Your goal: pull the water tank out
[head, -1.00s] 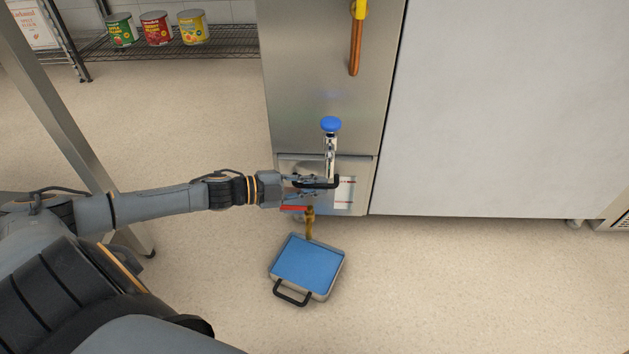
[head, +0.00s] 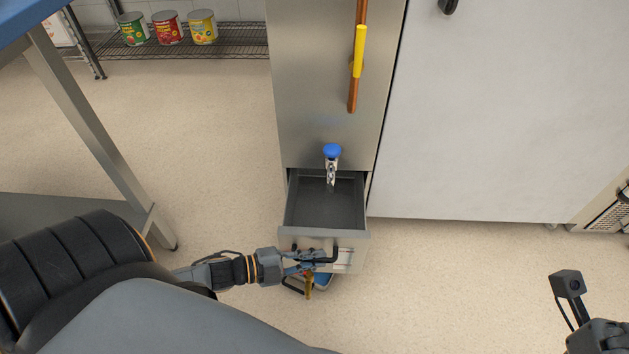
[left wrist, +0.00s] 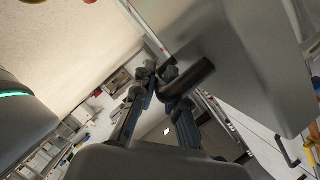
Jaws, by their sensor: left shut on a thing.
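The water tank (head: 354,242) is a grey open-topped drawer low in the steel cabinet. It stands well out of its slot, and its inside looks empty. Its black handle (head: 335,253) is on the front face. My left gripper (head: 318,259) is at that front, shut on the handle; the dark handle bar also shows between the fingers in the left wrist view (left wrist: 190,80). A chrome tap with a blue knob (head: 332,151) hangs over the back of the tank. Only a dark part of my right arm shows at the lower right, with no fingers visible.
A steel table leg (head: 95,130) stands at left. A wire shelf (head: 180,42) with cans is behind. Floor at right is clear.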

